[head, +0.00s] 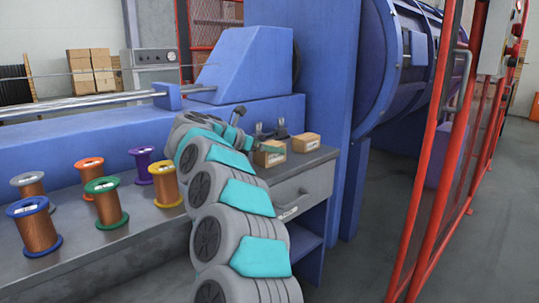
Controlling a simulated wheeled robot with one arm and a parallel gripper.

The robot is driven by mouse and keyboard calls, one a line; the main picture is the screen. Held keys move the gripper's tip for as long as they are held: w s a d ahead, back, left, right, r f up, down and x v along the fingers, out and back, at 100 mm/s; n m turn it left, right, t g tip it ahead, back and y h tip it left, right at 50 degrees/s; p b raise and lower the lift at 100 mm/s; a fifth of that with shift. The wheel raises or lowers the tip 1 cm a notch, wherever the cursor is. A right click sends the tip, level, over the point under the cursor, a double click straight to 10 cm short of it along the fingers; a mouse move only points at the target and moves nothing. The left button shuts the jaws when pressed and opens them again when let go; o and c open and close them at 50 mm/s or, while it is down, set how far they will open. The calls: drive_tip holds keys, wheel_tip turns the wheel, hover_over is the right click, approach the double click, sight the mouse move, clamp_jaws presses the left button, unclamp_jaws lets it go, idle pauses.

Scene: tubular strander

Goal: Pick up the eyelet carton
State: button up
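Two small tan cartons sit on the right end of the grey bench. The left carton (270,154) is nearest the end of my arm, and the right carton (306,142) stands a little apart from it. Both have light labels too small to read, so I cannot tell which is the eyelet carton. My arm curves up over the bench, with its end by the left carton.
Several wire spools with coloured flanges, such as the blue one (34,226), stand on the bench's left part. The blue machine (250,65) rises behind. A red guard frame (447,165) stands right; open floor lies between.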

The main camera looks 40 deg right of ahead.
clamp_jaws()
idle(0.7)
